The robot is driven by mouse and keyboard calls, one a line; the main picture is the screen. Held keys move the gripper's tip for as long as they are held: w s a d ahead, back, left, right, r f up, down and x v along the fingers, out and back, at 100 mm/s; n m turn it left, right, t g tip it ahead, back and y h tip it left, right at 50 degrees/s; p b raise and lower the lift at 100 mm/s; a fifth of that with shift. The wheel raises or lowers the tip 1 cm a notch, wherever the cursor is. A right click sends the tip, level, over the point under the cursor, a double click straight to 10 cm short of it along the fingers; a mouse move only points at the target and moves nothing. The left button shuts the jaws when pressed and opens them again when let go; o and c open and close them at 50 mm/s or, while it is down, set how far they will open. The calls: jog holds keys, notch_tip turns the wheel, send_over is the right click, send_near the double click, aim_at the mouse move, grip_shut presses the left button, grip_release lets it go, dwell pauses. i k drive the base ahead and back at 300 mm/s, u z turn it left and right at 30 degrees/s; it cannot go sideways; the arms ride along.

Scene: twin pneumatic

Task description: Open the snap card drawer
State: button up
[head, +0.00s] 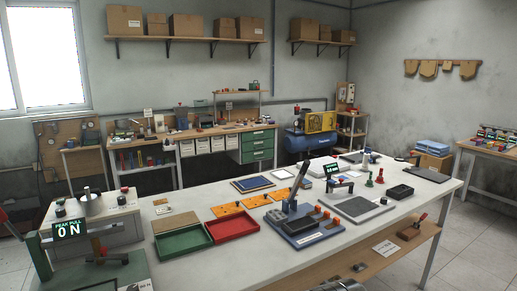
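No drawer in the head view carries a label that I can read as snap card. A green drawer cabinet (258,148) stands under the right part of the back bench, and its several drawers look shut. A pale label (385,248) sits on the wooden board (425,240) below the front table top; its text is too small to read, and I cannot tell whether a drawer is there. My gripper cannot be made out in this view.
The white front table (270,235) holds a green tray (183,242), a red tray (233,225), orange plates (263,200) and a blue lever fixture (300,222). A gauge reading "PEAK PULL 0 N" (70,229) stands at left. Grey floor (480,260) is clear at right.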

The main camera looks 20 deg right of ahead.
aim_at(266, 143)
jog(key=z, duration=2.2)
jog(key=i, duration=2.65)
jog(key=z, duration=0.05)
